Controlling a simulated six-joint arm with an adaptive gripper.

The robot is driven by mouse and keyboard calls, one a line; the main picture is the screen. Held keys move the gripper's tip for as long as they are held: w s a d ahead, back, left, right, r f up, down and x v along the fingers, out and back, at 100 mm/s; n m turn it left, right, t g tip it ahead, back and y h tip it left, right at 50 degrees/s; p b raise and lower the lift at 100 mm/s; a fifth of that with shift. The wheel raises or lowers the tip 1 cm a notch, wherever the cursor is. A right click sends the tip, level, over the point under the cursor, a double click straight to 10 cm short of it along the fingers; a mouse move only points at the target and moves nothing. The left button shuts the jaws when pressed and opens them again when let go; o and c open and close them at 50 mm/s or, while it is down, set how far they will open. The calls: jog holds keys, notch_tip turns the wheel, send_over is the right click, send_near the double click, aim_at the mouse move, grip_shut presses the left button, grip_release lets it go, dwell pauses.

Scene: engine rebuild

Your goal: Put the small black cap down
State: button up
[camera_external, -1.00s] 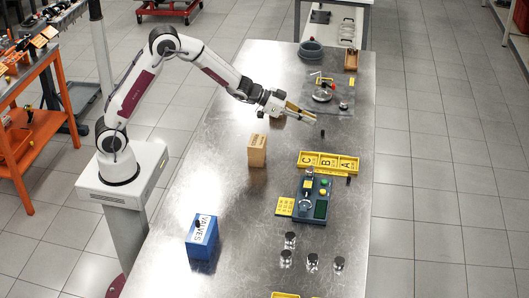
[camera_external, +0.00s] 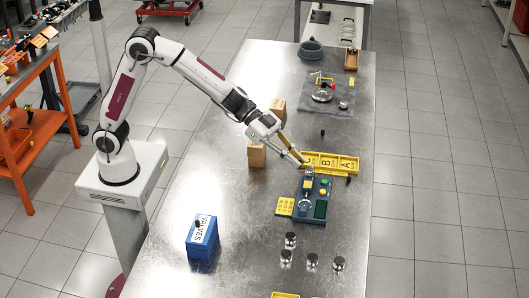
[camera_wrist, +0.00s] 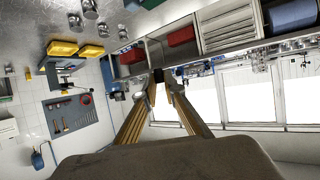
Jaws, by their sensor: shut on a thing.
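My gripper (camera_external: 301,163) is shut on a small dark piece, which I take to be the small black cap. In the wrist view, the cap (camera_wrist: 158,75) shows as a dark spot between the gripper's tips (camera_wrist: 160,79). In the external view the cap is too small to make out. My gripper is beside the C end of the yellow tray marked C, B, A (camera_external: 335,163), just behind the blue-grey device (camera_external: 321,208). I cannot tell its height above the table. Another small black piece (camera_external: 322,133) stands on the table behind the tray.
The device has a yellow pad (camera_external: 285,207) on its left. Several metal cylinders (camera_external: 312,261) stand in front. A blue VALVES box (camera_external: 202,238) and wooden boxes (camera_external: 257,154) stand to the left. A grey mat (camera_external: 345,104) with parts lies behind.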

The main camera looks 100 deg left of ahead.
jog(key=s+d+r+m+g+h, duration=0.1)
jog(key=s+d+m+g+h, duration=0.3)
jog(key=d, duration=0.7)
jog(key=m+g+h, duration=0.3)
jog(key=m+g, duration=0.1)
jog(key=m, duration=0.2)
send_over(197, 235)
jog(key=shift+f, duration=0.6)
jog(key=shift+f, duration=0.15)
jog(key=shift+f, duration=3)
jog(key=shift+f, duration=1.85)
jog(key=shift+f, duration=0.15)
